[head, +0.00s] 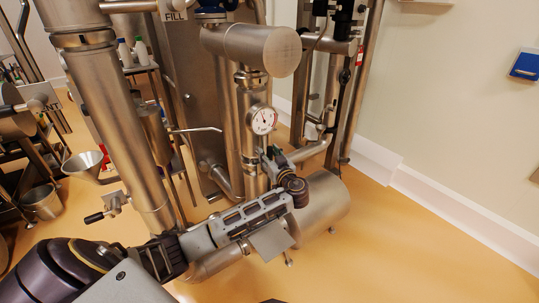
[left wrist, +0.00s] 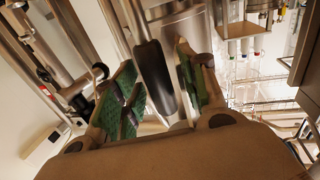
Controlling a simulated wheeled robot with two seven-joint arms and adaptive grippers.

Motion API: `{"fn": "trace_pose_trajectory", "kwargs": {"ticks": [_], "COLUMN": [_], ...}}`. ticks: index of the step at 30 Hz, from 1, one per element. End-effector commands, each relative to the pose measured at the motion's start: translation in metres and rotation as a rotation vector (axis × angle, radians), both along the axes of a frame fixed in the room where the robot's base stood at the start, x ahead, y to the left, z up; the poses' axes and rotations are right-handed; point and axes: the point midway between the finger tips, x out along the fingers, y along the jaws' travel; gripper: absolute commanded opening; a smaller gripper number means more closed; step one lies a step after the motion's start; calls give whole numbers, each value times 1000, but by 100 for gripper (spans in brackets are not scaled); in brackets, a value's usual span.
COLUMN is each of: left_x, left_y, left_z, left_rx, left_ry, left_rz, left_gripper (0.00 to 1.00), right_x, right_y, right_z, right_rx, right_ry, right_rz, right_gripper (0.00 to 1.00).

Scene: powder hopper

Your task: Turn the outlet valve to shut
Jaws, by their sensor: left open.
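My left gripper (head: 273,158) reaches in from the lower left to the vertical steel pipe, just below the round gauge (head: 262,119). In the left wrist view its two green-padded fingers (left wrist: 156,62) are open. A black-gripped handle (left wrist: 154,75) lies between them, with a gap visible at least on the right side. I take this as the outlet valve's handle; in the head view my gripper hides most of it. Another small valve with a black handle (head: 94,217) is on the left, by the wide slanted pipe. My right gripper is not in view.
A steel horizontal cylinder (head: 325,207) lies behind and below my left wrist. The wide slanted pipe (head: 110,110) stands left of my gripper. A steel funnel (head: 84,164) and bucket (head: 42,201) are farther left. The orange floor (head: 410,240) on the right is clear.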

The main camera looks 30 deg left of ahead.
Motion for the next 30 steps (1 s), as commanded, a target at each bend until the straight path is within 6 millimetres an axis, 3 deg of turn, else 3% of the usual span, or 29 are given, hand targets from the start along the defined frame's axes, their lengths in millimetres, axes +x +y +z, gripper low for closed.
{"fn": "trace_pose_trajectory", "kwargs": {"ticks": [1, 10, 30], "left_x": [0, 0, -1], "left_y": [0, 0, 0], "left_z": [0, 0, -1], "left_rx": [0, 0, -4], "left_ry": [0, 0, -11], "left_rz": [0, 0, 0], "left_gripper": [38, 0, 0], "right_x": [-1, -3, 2], "right_y": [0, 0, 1], "right_z": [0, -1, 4], "right_rx": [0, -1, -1], "right_ry": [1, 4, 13], "right_rz": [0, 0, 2], "right_gripper": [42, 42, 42]}}
